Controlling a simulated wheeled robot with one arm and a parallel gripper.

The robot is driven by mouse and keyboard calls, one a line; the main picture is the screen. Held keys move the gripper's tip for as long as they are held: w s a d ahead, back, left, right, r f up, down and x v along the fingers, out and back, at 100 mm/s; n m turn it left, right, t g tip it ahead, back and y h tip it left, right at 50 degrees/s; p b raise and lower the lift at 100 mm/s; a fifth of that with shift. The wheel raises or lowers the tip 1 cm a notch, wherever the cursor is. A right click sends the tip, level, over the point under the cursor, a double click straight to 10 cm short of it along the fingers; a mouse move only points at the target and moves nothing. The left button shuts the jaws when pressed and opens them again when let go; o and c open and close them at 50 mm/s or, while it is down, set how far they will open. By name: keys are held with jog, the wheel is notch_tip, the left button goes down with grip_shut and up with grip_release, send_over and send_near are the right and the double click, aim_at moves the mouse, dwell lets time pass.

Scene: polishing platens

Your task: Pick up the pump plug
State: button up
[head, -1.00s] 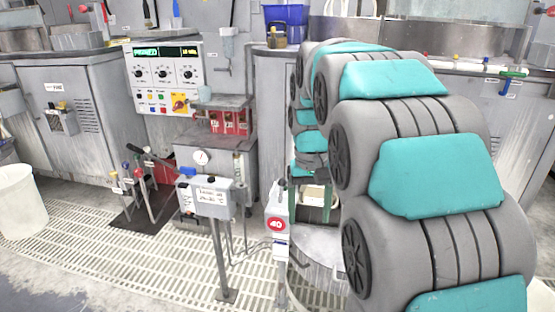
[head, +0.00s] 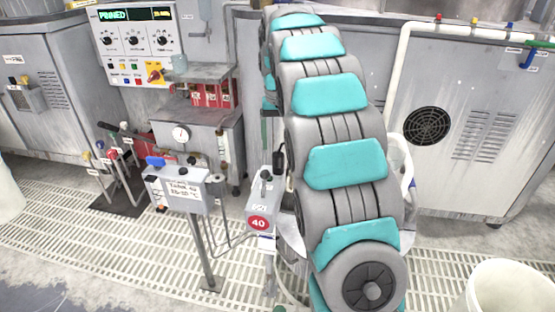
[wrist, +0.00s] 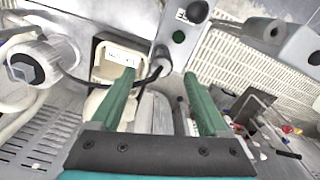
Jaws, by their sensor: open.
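A small black piece, which looks like the pump plug (head: 279,162), is beside the right side of the grey box marked 40 (head: 258,205). In the wrist view, a dark piece that may be the same plug (wrist: 162,52) shows beyond and between my fingertips, with a black cable curving left from it. I cannot tell how it is held. My gripper (wrist: 160,73) has two green fingers, set apart with nothing between them. They point toward the box and plug. In the head view my own arm hides most of the gripper.
A grey cylinder with a black end (wrist: 27,66) is at the left of the wrist view. A white bucket (head: 505,290) is at front right.

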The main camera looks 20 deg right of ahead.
aim_at(278, 154)
jog(key=shift+a+f+p, duration=0.1)
jog(key=shift+f+p, duration=0.25)
jog(key=shift+f, duration=2.25)
grip_shut()
